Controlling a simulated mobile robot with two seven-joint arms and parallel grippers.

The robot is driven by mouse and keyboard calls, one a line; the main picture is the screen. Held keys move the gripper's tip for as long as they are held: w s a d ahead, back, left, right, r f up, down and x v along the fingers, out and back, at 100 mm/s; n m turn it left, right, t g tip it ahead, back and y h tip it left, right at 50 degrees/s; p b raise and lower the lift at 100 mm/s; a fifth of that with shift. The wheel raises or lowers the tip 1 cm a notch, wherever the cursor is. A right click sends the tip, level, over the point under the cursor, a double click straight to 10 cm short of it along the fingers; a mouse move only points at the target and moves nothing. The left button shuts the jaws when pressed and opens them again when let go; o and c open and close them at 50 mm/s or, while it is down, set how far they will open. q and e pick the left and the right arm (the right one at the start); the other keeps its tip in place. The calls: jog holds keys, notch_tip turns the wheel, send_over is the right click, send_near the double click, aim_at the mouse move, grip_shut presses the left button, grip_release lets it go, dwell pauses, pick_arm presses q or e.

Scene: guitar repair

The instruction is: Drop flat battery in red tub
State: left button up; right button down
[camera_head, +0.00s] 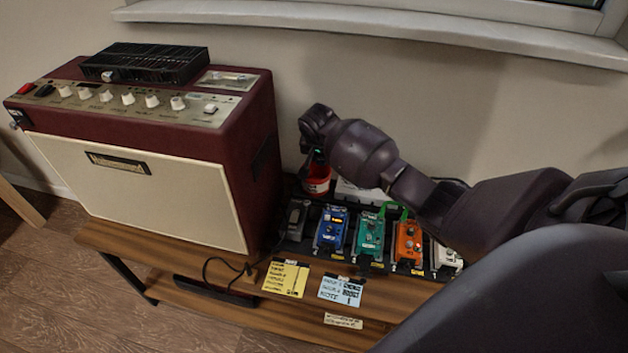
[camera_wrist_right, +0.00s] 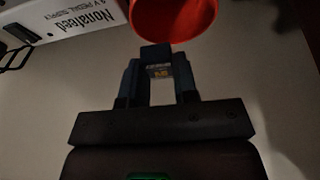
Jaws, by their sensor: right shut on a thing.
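The red tub (camera_head: 317,181) stands behind the pedal row, next to the amplifier's right side. It also shows at the top of the right wrist view (camera_wrist_right: 173,14), just beyond the fingertips. My right gripper (camera_head: 308,165) is above the tub in the head view, and its fingers are hard to make out there. My left gripper is not in view.
A dark red amplifier (camera_head: 150,150) stands left of the tub. Several pedals, including a blue one (camera_head: 331,229), a green one (camera_head: 369,236) and an orange one (camera_head: 408,243), stand in front. A white power supply box (camera_wrist_right: 70,18) lies beside the tub. The wall is behind.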

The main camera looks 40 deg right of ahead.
notch_tip(320, 180, down, 4)
jog(key=shift+r+b, duration=0.15)
jog(key=shift+b, duration=0.65)
jog(key=shift+f+b, duration=0.25)
jog(key=shift+b, duration=0.05)
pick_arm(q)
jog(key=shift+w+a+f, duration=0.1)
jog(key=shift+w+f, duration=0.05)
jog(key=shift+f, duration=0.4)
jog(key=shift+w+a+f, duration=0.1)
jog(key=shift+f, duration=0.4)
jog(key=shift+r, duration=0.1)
pick_arm(e)
jog(key=shift+r, duration=0.15)
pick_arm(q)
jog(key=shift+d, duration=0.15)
pick_arm(e)
jog(key=c, duration=0.8)
grip_release()
pick_arm(q)
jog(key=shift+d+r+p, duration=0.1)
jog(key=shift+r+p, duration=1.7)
jog(key=shift+p, duration=0.3)
pick_arm(e)
send_near(321, 165)
jog(key=shift+w+d+f, duration=0.4)
jog(key=shift+w+f, duration=0.05)
jog(key=shift+w, duration=0.1)
